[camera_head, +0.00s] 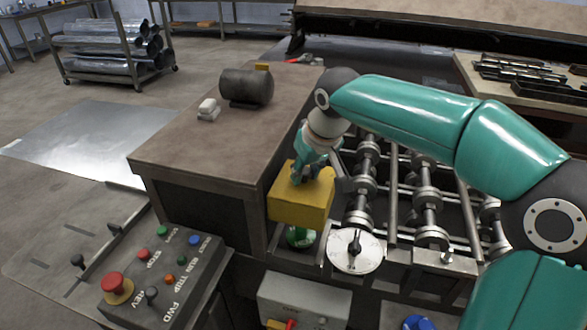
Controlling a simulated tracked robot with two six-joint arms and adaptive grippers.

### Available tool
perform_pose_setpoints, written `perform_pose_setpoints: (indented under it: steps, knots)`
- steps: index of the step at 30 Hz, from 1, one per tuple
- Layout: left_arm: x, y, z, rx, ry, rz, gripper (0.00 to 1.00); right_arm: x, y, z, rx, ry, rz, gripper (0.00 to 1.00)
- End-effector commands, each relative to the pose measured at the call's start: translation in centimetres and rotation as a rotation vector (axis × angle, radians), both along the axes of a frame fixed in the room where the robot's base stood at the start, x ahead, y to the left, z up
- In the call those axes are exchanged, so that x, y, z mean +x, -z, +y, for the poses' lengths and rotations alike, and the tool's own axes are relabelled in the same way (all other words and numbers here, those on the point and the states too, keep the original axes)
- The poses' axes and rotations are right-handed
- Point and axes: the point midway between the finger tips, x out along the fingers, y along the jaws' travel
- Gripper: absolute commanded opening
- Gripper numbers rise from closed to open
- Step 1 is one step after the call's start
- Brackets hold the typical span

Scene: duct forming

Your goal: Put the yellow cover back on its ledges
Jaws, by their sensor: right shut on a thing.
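The yellow cover (300,200) is a box-like piece held at the side of the brown cabinet, above a green round part (301,237). My right gripper (312,172) reaches down onto the top of the cover and is shut on it. The fingertips are partly hidden by the gripper body and the cover. The ledges cannot be made out; the cover and gripper may hide them. I cannot tell whether the cover touches anything beneath it. My left gripper is not in view.
Rollers on shafts (428,195) lie right of the cover, with a white dial (355,250) in front. The brown cabinet top (190,140) carries a dark cylinder (246,86) and a small white block (208,109). A control panel (163,280) with buttons stands at front left.

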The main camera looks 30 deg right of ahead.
Motion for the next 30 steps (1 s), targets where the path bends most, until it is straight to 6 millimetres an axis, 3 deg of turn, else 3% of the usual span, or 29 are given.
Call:
perform_pose_setpoints:
  steps: [21, 30]
  knots:
    - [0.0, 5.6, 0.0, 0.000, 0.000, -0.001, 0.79, 0.9, 6.3, 1.0, 0.000, -0.023, -0.002, 0.00]
    - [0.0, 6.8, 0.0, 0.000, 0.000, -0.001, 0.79, 0.9, 7.7, 1.1, 0.000, -0.024, -0.002, 0.00]
